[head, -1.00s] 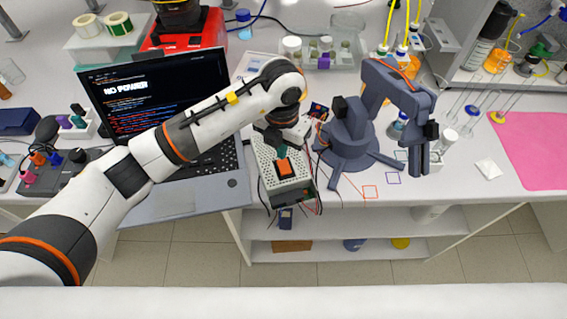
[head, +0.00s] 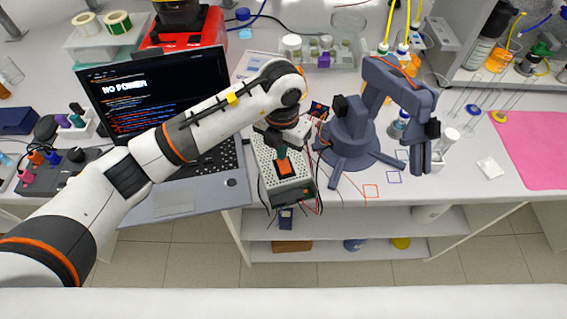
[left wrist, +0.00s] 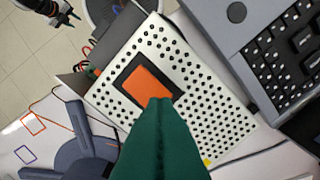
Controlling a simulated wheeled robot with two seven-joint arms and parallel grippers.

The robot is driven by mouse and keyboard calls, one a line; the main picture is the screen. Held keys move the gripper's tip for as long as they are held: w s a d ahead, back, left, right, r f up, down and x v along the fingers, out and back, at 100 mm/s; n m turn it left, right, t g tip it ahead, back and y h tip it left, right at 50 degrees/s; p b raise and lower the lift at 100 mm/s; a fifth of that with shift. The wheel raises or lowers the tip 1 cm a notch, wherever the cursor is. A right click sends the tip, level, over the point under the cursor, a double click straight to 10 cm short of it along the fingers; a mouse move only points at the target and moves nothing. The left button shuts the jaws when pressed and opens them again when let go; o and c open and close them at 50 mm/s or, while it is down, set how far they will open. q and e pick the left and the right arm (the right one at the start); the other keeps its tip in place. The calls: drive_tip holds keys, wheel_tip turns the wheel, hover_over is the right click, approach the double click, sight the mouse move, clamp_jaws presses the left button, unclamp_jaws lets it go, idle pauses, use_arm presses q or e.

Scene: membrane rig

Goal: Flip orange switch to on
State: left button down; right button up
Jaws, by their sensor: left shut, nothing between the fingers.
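The orange switch (head: 284,168) is a rocker in a dark frame on top of a perforated pale box (head: 262,155) at the table's front edge. In the left wrist view the orange switch (left wrist: 148,85) shows with its near end hidden behind the fingertips. My left gripper (head: 281,152) is shut and empty, its green fingers together, at the switch's back edge. In the left wrist view the left gripper (left wrist: 159,103) overlaps the switch's edge; I cannot tell whether it touches. Which way the rocker is tipped is unclear.
A laptop (head: 170,205) reading "NO POWER" stands left of the box. A small blue-grey robot arm (head: 350,135) stands close on the right, with thin wires between. A pink mat (head: 530,145) lies far right. A shelf (head: 370,225) is below the table.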

use_arm(q)
drive_tip(key=shift+f+b, duration=0.5)
drive_tip(key=shift+f, duration=0.15)
drive_tip(key=shift+r+p, duration=1.95)
drive_tip(key=shift+r, duration=1.65)
